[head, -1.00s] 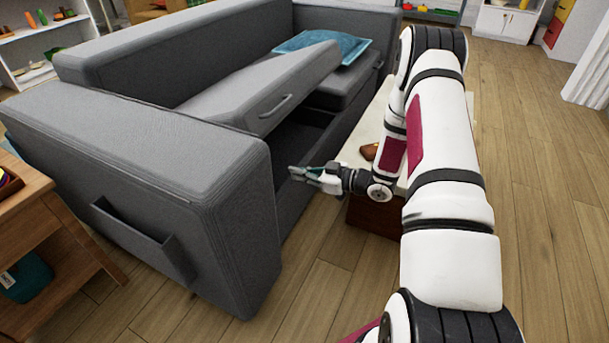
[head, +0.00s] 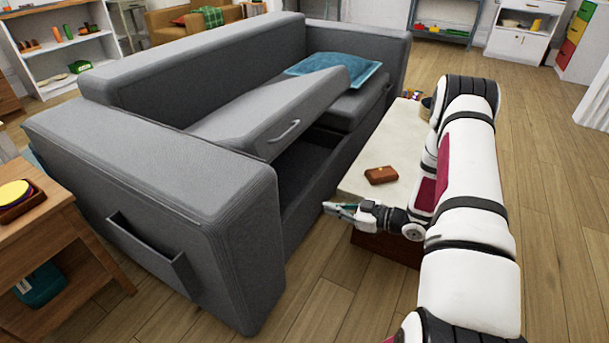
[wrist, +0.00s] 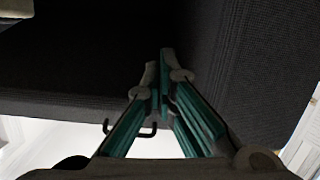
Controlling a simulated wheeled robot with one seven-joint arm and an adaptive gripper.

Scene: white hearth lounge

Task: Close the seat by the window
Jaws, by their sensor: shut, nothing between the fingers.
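The grey sofa (head: 150,160) has its near seat (head: 265,115) tilted up, with a dark hollow under it. A metal handle (head: 284,132) sits on the raised seat's front face. The far seat (head: 345,106) lies flat under a blue cushion (head: 335,68). No window shows in the head view. My gripper (head: 338,209) is in front of the sofa's open near section, below the handle and to its right. Its fingers are together with nothing between them. In the wrist view, the fingertips (wrist: 160,70) point toward dark grey fabric; whether they touch it I cannot tell.
A low pale-topped table (head: 365,182) with a small brown box (head: 381,175) on it stands close by the sofa front, beside my forearm. A wooden side table (head: 50,225) stands at the left by the sofa arm. Open wood floor (head: 555,200) lies to the right.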

